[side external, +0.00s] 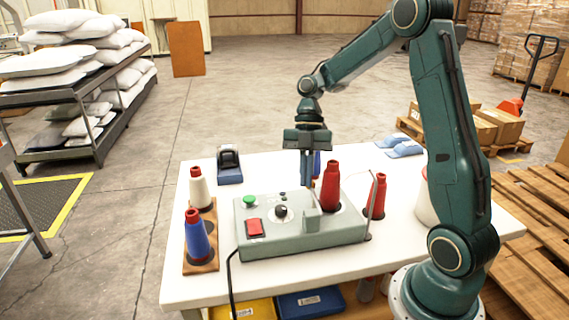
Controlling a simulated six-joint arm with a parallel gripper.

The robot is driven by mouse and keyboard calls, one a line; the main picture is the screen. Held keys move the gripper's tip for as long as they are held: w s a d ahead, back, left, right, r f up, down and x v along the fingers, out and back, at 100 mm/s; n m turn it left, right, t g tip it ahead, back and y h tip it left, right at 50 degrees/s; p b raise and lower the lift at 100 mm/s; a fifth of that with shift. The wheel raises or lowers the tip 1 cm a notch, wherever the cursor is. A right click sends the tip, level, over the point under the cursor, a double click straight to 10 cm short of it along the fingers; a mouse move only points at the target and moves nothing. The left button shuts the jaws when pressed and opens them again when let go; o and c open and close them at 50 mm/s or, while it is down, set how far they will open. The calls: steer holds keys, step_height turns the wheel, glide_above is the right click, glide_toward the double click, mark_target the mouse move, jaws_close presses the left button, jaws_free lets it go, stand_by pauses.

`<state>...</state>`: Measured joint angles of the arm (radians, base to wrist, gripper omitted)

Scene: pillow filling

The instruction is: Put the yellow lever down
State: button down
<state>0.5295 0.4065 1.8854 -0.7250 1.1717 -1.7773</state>
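A grey-green control box (335,237) stands on the white table (190,280). It carries a green button (249,201), a red switch (255,227) and a black knob (281,211). I cannot make out a yellow lever. A red cone (331,188) stands at the box's right part, near a small grey upright plate (312,218). My gripper (306,182) points down over the back of the box, just left of the red cone. Its fingers look close together, but their gap does not show clearly. A blue piece (317,165) shows beside the fingers, partly hidden.
A wooden rack (204,265) at the left holds a white cone (199,188) and a blue cone (197,238). Another red cone (378,196) and a thin bent metal rod (372,205) stand at the right. A dark dispenser (229,167) sits at the back left.

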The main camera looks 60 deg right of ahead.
steer(key=shift+w+d+f, duration=0.2)
steer(key=shift+d+f, duration=0.1)
steer(key=shift+d, duration=0.05)
steer(key=shift+s+a+r, duration=0.1)
steer(key=shift+s+a, duration=0.1)
steer(key=shift+s+a+r, duration=0.1)
steer(key=shift+s+a, duration=0.3)
steer(key=shift+s, duration=0.05)
stand_by(0.3)
steer(key=shift+r, duration=0.15)
steer(key=v, duration=0.7)
stand_by(0.6)
steer(key=shift+d+r, duration=0.1)
